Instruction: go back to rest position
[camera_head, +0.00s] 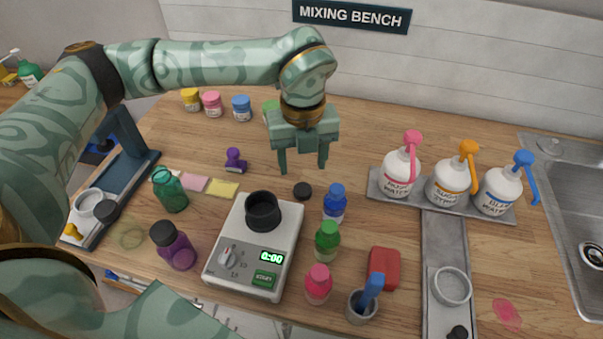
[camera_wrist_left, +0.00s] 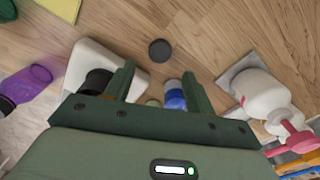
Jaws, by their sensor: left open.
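My left gripper (camera_head: 304,170) hangs above the wooden bench with its two fingers pointing down. It is open and nothing shows between the fingers. A small black cap (camera_head: 302,191) lies on the bench just below it. In the left wrist view the open gripper (camera_wrist_left: 158,75) shows the black cap (camera_wrist_left: 160,50) on the wood beyond its fingertips. My right gripper is not in view.
Pump bottles stand on a grey tray (camera_head: 375,186). A sink (camera_head: 570,205) is at far right.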

